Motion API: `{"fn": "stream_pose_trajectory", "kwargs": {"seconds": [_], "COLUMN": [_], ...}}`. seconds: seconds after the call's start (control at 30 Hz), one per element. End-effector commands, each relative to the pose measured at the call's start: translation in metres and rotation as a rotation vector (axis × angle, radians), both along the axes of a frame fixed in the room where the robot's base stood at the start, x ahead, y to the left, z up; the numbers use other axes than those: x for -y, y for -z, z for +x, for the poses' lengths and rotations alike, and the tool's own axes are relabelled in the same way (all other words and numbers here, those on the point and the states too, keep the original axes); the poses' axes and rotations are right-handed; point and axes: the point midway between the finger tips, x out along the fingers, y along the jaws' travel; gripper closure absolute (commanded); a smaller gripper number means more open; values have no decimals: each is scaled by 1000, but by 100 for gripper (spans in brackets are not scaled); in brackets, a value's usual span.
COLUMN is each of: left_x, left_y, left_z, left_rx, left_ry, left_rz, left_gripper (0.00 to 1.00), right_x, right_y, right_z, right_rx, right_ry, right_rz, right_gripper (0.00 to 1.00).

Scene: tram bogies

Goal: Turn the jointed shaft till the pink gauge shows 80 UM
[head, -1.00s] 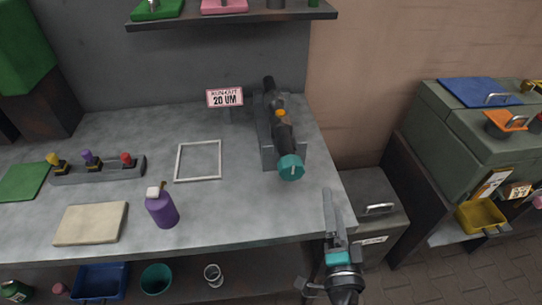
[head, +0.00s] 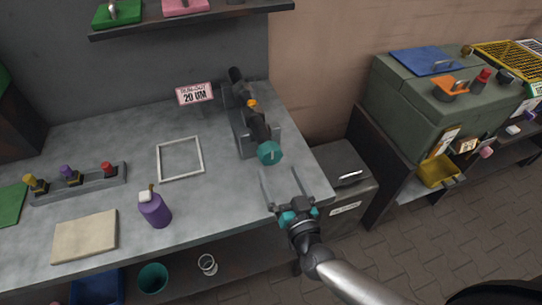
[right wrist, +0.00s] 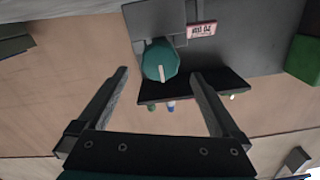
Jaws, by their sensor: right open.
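The jointed shaft (head: 257,124) is black with an orange band and lies in a grey cradle (head: 243,138) at the back right of the bench. Its near end is a teal knob (head: 270,152) with a pale line; the knob also shows in the right wrist view (right wrist: 160,62), ahead and slightly above the middle between the fingers. The pink gauge (head: 195,94) left of the shaft reads 20 UM; it also shows in the right wrist view (right wrist: 202,29). My right gripper (head: 285,180) is open and empty, in front of the knob and apart from it. My left gripper is out of view.
A white square frame (head: 180,158), a purple bottle (head: 155,210), a beige block (head: 85,236) and a rack of coloured-top tools (head: 72,182) stand on the bench left of the shaft. A shelf (head: 190,20) hangs above. A grey cabinet (head: 345,175) stands right of the bench.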

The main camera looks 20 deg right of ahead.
Motion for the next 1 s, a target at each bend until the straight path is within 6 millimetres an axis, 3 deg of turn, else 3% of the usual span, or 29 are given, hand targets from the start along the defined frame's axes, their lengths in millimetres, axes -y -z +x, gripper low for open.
{"fn": "stream_pose_trajectory", "kwargs": {"seconds": [0.2, 0.4, 0.87, 1.0], "left_x": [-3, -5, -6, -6], "left_y": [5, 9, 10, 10], "left_z": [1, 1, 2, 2], "left_rx": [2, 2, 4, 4], "left_ry": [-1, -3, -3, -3], "left_rz": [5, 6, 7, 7], "left_gripper": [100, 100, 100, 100], "right_x": [-1, -2, -2, -2], "right_y": [0, 1, 0, 0], "right_z": [38, 61, 69, 69], "right_rx": [3, 1, -1, -1], "right_ry": [1, 0, 0, 0], "right_rz": [0, 1, 2, 2], "right_gripper": [0, 0, 0, 16]}}
